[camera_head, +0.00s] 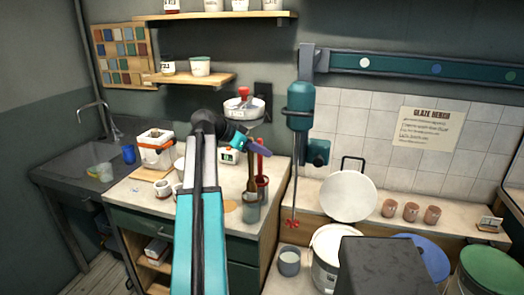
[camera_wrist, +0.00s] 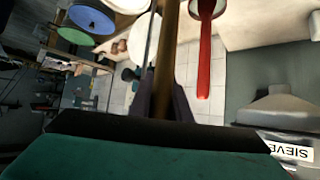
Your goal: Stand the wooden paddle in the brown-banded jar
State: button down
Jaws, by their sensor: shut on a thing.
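My gripper (camera_head: 258,148), with dark purple fingers, is shut on the wooden paddle (camera_head: 252,177) above the bench. The wrist view shows the paddle's brown shaft (camera_wrist: 166,50) between the fingers and running out at the top edge. In the head view the paddle hangs about upright, its lower part at the mouth of a grey-green jar (camera_head: 250,210). I cannot tell whether its end is inside or behind the rim. A reddish-brown jar (camera_head: 263,186) stands just behind, holding a red-handled tool (camera_head: 260,157). No brown band is clear on either jar.
The red handle (camera_wrist: 203,60) is close beside the paddle in the wrist view. A mixer (camera_head: 300,105) with a long shaft hangs to the right.

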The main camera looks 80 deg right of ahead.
jog(key=c, duration=1.6)
grip_release()
jog(key=shift+o, duration=0.2)
jog(key=shift+w+a, duration=0.1)
jog(key=shift+w, duration=0.05)
jog(key=b+v, duration=0.3)
jog(key=v, duration=1)
jog(key=shift+a+r, duration=0.2)
jog(key=shift+w, duration=0.15)
